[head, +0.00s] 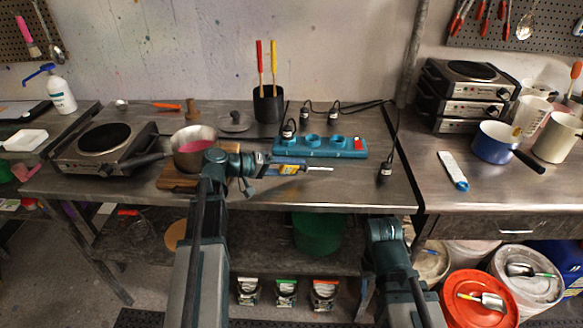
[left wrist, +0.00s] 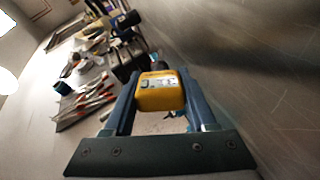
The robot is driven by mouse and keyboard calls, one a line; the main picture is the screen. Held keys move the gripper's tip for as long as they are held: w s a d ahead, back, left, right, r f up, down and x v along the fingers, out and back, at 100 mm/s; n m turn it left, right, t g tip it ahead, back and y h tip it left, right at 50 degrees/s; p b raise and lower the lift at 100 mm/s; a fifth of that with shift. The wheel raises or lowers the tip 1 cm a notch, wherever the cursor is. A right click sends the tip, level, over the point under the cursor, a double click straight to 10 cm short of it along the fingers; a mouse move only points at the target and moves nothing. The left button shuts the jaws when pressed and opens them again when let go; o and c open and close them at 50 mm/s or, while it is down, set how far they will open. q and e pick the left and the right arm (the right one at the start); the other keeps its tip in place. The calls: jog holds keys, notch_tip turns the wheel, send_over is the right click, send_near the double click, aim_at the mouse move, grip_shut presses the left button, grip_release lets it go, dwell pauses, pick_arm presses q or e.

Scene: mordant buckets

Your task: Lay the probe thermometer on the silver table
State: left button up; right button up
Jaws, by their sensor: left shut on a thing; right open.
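The probe thermometer (left wrist: 158,92) has a yellow body with a small display; it sits between both fingers of my left gripper (left wrist: 160,85) in the left wrist view. In the head view, my left gripper (head: 285,165) is shut on the thermometer (head: 289,170), whose thin probe points right. They are over the front middle of the silver table (head: 345,192), with a dark shadow on the steel below. The thermometer appears a little above the surface; exact height cannot be told. My right arm shows at the lower right, but its gripper is not visible.
A blue power strip (head: 320,146) lies just behind the thermometer. A pot with pink liquid (head: 194,148) stands on a wooden board (head: 172,181) to the left. A black plug (head: 385,172) lies to the right. The front right of the table is bare.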

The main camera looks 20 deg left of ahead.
pick_arm(q)
jog(key=shift+f, duration=0.25)
jog(key=o, duration=1.5)
jog(key=shift+c, duration=0.2)
jog(key=shift+s+a, duration=0.1)
jog(key=p+v, duration=0.4)
jog(key=v, duration=0.9)
jog(key=shift+s+a+r, duration=0.15)
jog(key=shift+a+r, duration=0.05)
jog(key=shift+a, duration=0.05)
